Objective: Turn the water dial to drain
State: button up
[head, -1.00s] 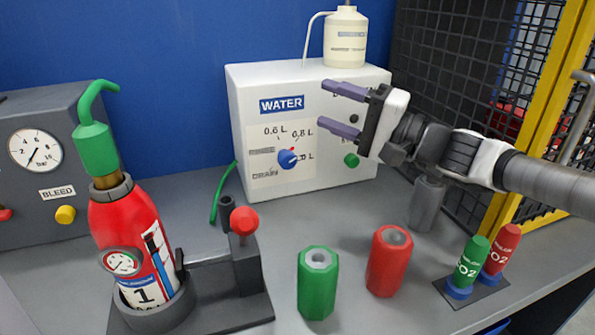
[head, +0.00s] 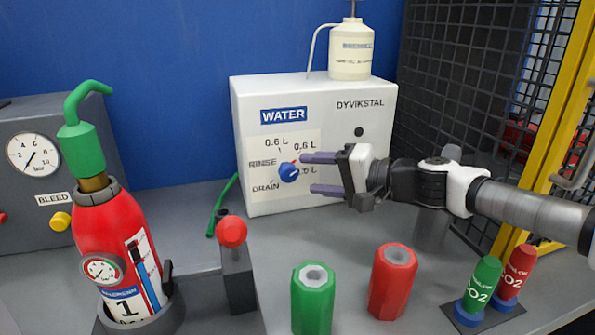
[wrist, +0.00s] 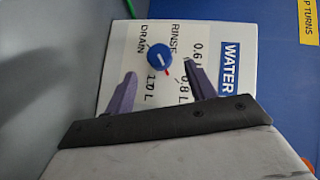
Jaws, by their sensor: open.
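The water dial (head: 289,172) is a small blue knob on the front of the white WATER box (head: 265,95). Labels around it read 0.6 L, 0.8 L, 1.0 L, RINSE and DRAIN; a red mark shows at its edge, on the side of 0.8 L and 1.0 L. My gripper (head: 307,174) is open, its purple fingers pointing left just right of the dial and partly covering the labels. In the wrist view the dial (wrist: 159,57) lies between and slightly beyond the fingertips (wrist: 159,69). I see no clear contact. The box's green button is hidden.
A red extinguisher (head: 115,235) and a red-knobbed lever (head: 232,232) stand at left. Green (head: 313,300) and red (head: 392,283) cylinders stand below my arm. CO2 cartridges (head: 482,285) and a mesh fence (head: 460,100) are at right. A bottle (head: 351,50) tops the box.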

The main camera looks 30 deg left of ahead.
aim_at(296, 172)
jog(key=x, duration=0.4)
jog(key=shift+a+f, duration=0.1)
jog(key=shift+a, duration=0.3)
jog(key=c, duration=1)
